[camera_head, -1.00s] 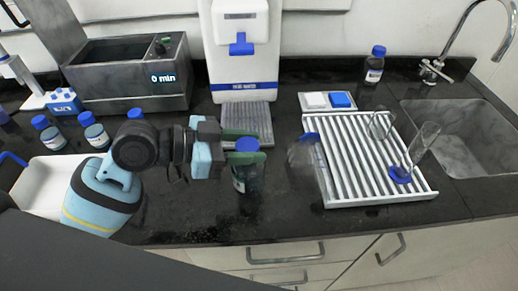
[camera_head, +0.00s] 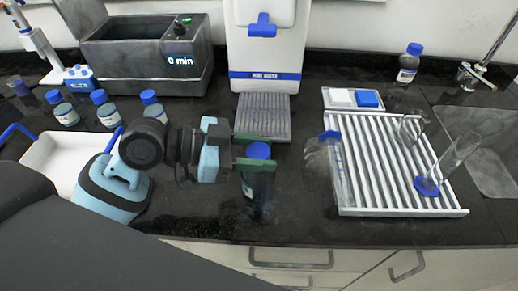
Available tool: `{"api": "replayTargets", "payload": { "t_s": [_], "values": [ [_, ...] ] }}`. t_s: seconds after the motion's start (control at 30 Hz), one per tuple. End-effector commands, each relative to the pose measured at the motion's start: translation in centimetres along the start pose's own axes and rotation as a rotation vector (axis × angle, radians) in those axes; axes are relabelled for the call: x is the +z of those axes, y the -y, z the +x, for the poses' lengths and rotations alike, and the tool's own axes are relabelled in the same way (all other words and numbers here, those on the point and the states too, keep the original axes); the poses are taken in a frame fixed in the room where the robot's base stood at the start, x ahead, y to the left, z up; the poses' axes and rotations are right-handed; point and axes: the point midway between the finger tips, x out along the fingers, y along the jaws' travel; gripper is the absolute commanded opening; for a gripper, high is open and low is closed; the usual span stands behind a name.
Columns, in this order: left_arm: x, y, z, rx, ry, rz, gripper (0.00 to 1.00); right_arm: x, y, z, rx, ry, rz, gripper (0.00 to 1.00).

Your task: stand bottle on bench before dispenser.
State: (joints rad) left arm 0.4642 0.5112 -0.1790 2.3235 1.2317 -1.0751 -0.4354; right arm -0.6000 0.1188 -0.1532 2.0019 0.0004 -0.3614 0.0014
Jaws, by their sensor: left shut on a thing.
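The bottle (camera_head: 258,190) is dark and clear-walled, with a blue cap and a pale label. It is upright in front of the dispenser (camera_head: 266,52), a white tower with a blue nozzle, a blue label band and a grey ribbed drip tray (camera_head: 263,118). My left gripper (camera_head: 262,151) is shut on the bottle near its neck, one green finger on either side. I cannot tell whether the bottle's base touches the black bench (camera_head: 195,205). My right gripper is not in view.
A white drying rack (camera_head: 377,160) with glassware stands to the right; a clear vessel (camera_head: 322,160) is by its left edge. Left are a water bath (camera_head: 140,58), several blue-capped bottles (camera_head: 104,110) and a white tray (camera_head: 45,162). A sink (camera_head: 485,145) lies at the far right.

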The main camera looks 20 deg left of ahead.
Motion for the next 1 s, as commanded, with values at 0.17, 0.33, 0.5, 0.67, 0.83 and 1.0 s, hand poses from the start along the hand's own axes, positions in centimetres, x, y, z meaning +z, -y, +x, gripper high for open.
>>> {"api": "replayTargets", "payload": {
  "t_s": [0.17,0.33,0.5,0.67,0.83,1.0],
  "values": [
    [0.1,0.0,0.0,0.001,0.0,-0.001,0.6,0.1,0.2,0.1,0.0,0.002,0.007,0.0],
    [0.1,0.0,0.0,0.001,0.0,-0.001,0.61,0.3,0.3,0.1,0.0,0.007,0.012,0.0],
    [0.0,0.0,0.0,0.001,0.0,-0.001,0.61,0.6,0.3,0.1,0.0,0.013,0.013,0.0],
    [-0.2,0.0,-0.3,-0.001,0.0,0.0,0.61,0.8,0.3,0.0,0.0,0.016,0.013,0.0],
    [0.1,0.1,-2.4,-0.002,0.004,-0.001,0.61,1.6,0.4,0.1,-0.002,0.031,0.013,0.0],
    [0.2,0.0,-5.6,-0.001,0.006,-0.002,0.61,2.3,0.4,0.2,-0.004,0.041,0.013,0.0]
  ]
}}
